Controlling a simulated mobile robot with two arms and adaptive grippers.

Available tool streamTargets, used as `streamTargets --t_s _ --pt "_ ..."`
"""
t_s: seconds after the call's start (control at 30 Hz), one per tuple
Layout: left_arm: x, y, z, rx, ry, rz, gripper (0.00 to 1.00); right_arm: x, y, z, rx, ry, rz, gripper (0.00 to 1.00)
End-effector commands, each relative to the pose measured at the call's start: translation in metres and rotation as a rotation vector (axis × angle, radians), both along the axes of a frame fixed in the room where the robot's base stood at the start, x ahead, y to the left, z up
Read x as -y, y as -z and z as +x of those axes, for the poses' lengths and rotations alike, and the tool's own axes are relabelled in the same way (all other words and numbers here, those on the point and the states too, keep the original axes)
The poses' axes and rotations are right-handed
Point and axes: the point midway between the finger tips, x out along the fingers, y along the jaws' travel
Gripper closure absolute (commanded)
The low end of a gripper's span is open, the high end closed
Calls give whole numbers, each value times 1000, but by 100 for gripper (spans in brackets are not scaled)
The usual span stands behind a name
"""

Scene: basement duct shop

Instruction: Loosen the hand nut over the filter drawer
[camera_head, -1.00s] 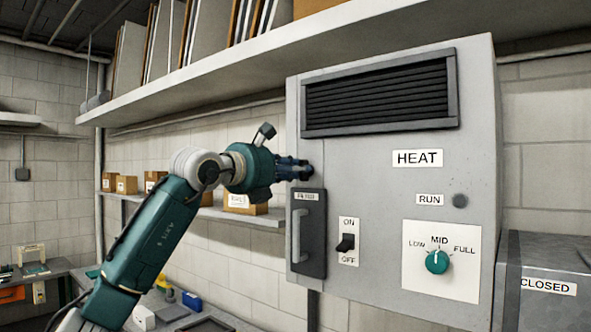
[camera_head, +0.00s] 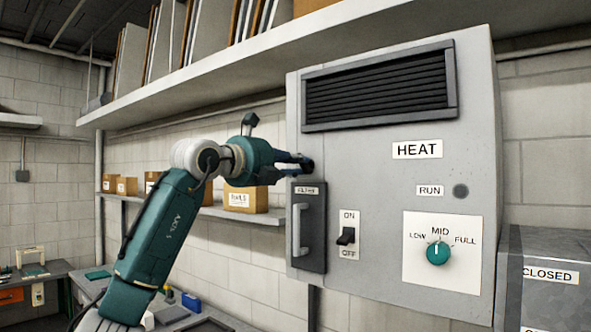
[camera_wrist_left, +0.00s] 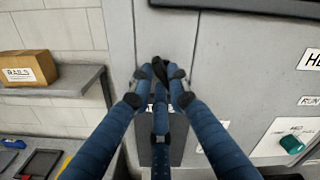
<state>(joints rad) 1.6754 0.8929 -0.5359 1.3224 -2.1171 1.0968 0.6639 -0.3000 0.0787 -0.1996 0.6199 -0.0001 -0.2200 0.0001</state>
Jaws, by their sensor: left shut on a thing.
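The filter drawer (camera_head: 310,240) is a dark upright panel with a pale bar handle on the left side of the grey heater cabinet. My left gripper (camera_head: 306,163) is just above the drawer's top edge, against the cabinet front. In the left wrist view my left gripper (camera_wrist_left: 160,80) has its blue fingers closed together around a small dark hand nut (camera_wrist_left: 159,64). The fingers hide most of the nut, and its thread cannot be seen. My right gripper is in neither view.
The cabinet (camera_head: 380,180) carries a vent, an ON/OFF switch (camera_head: 346,236) and a teal knob (camera_head: 438,253) pointing near MID. A shelf with a cardboard box (camera_head: 245,199) is left of the cabinet. A grey case marked CLOSED (camera_head: 550,250) stands at the right.

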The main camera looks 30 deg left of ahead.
Motion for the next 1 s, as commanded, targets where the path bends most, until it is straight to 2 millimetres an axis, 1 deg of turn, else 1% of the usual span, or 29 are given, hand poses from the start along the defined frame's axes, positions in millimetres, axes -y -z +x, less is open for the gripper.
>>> streamTargets --t_s 0.03,0.7,1.0 --pt "0 0 -1 2 0 -44 100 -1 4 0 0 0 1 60" --pt "0 3 -1 -45 0 -671 100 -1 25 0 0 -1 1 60" --pt "0 5 -1 -63 -2 -883 100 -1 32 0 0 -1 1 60"
